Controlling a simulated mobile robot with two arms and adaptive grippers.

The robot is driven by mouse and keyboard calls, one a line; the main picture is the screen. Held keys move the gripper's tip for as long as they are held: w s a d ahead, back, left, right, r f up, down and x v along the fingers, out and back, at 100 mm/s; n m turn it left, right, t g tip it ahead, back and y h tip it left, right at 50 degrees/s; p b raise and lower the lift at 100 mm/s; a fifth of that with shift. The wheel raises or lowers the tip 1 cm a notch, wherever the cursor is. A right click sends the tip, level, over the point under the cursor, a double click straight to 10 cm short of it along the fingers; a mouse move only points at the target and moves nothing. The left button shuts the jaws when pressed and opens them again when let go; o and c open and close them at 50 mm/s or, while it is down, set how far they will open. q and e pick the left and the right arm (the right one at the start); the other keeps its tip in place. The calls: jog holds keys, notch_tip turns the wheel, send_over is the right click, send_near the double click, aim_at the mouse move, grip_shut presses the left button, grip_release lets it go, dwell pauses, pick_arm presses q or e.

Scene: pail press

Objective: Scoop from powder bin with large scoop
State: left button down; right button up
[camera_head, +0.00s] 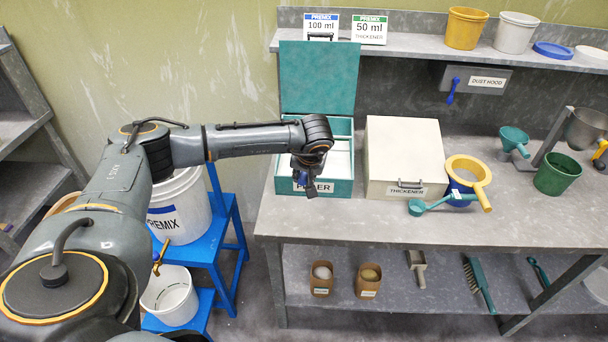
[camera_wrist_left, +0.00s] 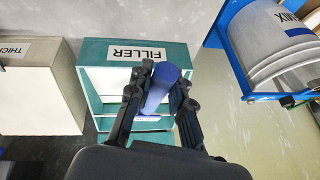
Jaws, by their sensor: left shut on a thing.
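The teal FILLER bin (camera_head: 345,189) stands on the bench with its lid (camera_head: 318,77) raised and white contents or lining inside. It also shows in the wrist view (camera_wrist_left: 177,57). My left gripper (camera_head: 308,188) is over the bin's front part, pointing down. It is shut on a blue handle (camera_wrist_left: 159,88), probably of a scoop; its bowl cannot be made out. A cream THICKENER bin (camera_head: 402,145) stands closed to the right. A teal scoop (camera_head: 434,206) lies on the bench in front of it. My right gripper is not in view.
A green cup (camera_head: 557,174) and teal funnel (camera_head: 513,139) are farther right. The PREMIX pail (camera_head: 180,207) stands on a blue step stand (camera_head: 228,229) at left. The bench front (camera_head: 340,222) is mostly clear.

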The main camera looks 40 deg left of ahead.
pick_arm(q)
jog(key=shift+a+r+p+v, duration=0.1)
jog(key=shift+a+p+v, duration=0.15)
jog(key=shift+p+v, duration=0.8)
jog(key=shift+a+r+p+v, duration=0.15)
jog(key=shift+p+v, duration=0.35)
jog(key=shift+v, duration=0.95)
jog(key=shift+a+r+p+v, duration=0.1)
jog(key=shift+a+p+v, duration=0.2)
jog(key=shift+p+v, duration=0.7)
jog(key=shift+d+r, duration=0.1)
